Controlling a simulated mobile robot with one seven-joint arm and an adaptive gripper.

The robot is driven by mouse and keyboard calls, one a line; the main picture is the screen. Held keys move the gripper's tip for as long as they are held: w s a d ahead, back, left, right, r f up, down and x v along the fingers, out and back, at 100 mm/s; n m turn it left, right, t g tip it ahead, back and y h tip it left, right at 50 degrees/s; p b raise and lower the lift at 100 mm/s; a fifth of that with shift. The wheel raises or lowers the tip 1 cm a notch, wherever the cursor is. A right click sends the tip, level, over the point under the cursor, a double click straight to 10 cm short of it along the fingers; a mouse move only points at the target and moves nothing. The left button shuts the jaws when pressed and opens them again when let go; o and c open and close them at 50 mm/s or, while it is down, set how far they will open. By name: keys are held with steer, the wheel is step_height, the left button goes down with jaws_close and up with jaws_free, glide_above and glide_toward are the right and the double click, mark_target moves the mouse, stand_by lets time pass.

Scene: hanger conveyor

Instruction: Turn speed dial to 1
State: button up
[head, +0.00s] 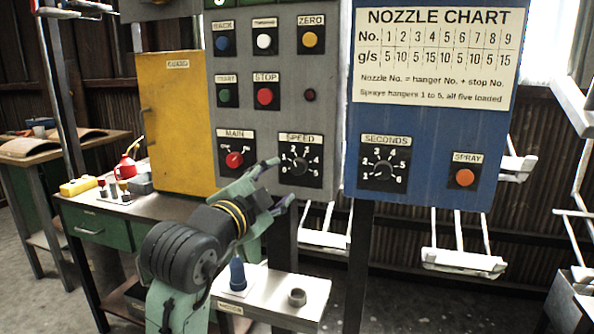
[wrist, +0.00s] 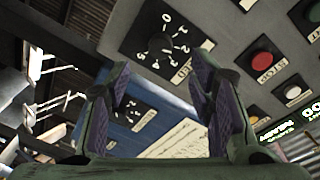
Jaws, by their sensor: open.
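The speed dial (head: 299,164) is a dark knob on a black plate with white numbers, low on the grey panel in the head view. It also shows in the wrist view (wrist: 158,46), tilted, beyond my fingertips. I cannot make out clearly which number its pointer marks. My gripper (head: 280,183) is open and empty, just left of and slightly below the dial in the head view. In the wrist view its two fingers (wrist: 160,78) stand apart with the dial above the gap. No contact with the knob shows.
The red main dial (head: 234,159) sits left of the speed dial. The red stop button (head: 265,96) is above it. The blue panel with the seconds dial (head: 383,171) and the spray button (head: 465,178) stands to the right. A shelf (head: 312,308) with a blue nozzle (head: 237,274) is below.

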mark_target(295, 169)
steer(key=p+x, duration=0.1)
steer(key=x, duration=0.7)
steer(key=shift+w+d+p, duration=0.1)
steer(key=shift+w+p, duration=0.15)
steer(key=shift+p, duration=0.05)
steer(key=shift+c, duration=0.5)
steer(key=c, duration=1.1)
